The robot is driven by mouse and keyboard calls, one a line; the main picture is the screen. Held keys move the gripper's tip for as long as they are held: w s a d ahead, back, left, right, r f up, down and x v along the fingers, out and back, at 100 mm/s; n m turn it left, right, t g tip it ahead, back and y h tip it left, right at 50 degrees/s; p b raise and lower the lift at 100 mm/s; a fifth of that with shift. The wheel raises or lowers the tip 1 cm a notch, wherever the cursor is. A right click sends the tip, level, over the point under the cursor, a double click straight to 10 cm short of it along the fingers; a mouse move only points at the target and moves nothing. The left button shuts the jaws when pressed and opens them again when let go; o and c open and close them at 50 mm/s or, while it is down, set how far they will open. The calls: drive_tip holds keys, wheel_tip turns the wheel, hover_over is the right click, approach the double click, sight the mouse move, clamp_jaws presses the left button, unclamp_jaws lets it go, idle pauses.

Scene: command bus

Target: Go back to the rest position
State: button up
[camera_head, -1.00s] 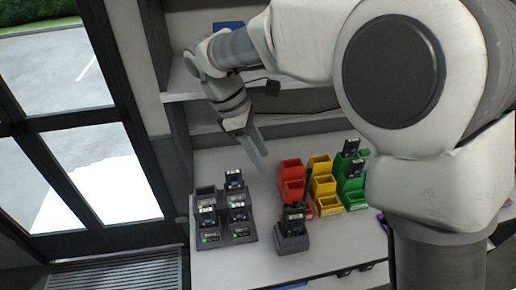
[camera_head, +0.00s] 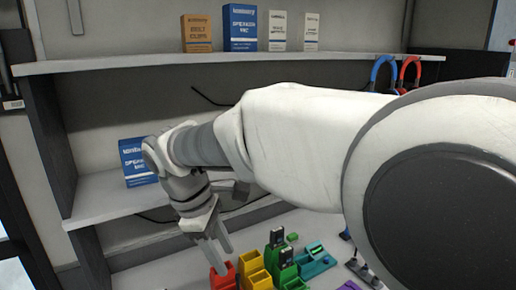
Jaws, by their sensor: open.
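My gripper (camera_head: 218,252) is at the lower middle left, fingers pointing down, with nothing seen between them. It appears above or in front of the red bin (camera_head: 223,277); whether it touches cannot be told. My white arm runs across the right half and hides part of the shelves and worktop. Yellow bins (camera_head: 256,272) and green bins (camera_head: 283,266) stand to the right of the red one. Dark radios stand in the green bins.
A blue speaker mic box (camera_head: 137,163) stands on the lower shelf (camera_head: 103,194) left of my arm. The upper shelf (camera_head: 150,60) holds several boxes, among them a brown belt clips box (camera_head: 197,33). Blue and red looped items (camera_head: 410,72) are at the right. A teal tray (camera_head: 316,262) is on the worktop.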

drive_tip(key=s+d+m+t+y, duration=0.1)
drive_tip(key=s+d+m, duration=0.3)
drive_tip(key=d, duration=0.3)
drive_tip(key=s+d+r+m+t+y, duration=0.1)
drive_tip(key=s+d+m+t, duration=0.1)
drive_tip(key=s+d+m, duration=0.2)
drive_tip(key=s+d+m+t+y, duration=0.1)
drive_tip(key=s+d+m, duration=0.3)
drive_tip(key=d+m, duration=0.4)
drive_tip(key=shift+s+d+r, duration=0.2)
drive_tip(key=shift+d, duration=1.05)
